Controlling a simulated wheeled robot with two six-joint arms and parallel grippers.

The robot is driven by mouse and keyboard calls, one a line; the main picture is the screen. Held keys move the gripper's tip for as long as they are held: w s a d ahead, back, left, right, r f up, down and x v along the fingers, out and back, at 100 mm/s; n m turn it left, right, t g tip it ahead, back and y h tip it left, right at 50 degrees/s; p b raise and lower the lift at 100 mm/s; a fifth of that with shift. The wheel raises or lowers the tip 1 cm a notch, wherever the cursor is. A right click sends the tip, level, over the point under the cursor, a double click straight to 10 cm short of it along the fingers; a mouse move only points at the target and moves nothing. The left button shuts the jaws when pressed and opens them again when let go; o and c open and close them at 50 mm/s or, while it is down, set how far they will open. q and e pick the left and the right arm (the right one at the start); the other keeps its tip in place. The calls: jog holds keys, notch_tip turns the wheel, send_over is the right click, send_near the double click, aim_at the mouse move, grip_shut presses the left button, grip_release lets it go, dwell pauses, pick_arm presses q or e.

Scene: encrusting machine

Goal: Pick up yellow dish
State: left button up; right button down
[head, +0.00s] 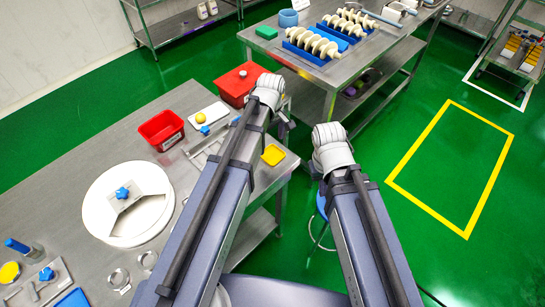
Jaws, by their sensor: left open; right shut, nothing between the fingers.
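A small yellow dish (273,155) lies near the right edge of the steel table (120,128), just right of my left forearm. My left gripper (285,122) is beyond the dish and above it in the picture, open and apart from it. Its fingers are small and partly hidden by the wrist. My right gripper (311,167) is to the right of the dish, past the table edge. It is shut and empty, mostly hidden behind its wrist.
A second steel table (330,80) holds white screws.

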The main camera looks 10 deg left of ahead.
aim_at(273, 156)
pick_arm(q)
jog(key=shift+s+d+f+b, duration=0.1)
jog(key=shift+d+f+b, duration=0.05)
jog(key=shift+f+b, duration=1.15)
jog(key=shift+s+d+f+b, duration=0.1)
jog(key=shift+f+b, duration=1.1)
jog(key=shift+f, duration=0.1)
jog(key=shift+r, duration=0.1)
jog(key=c, duration=1)
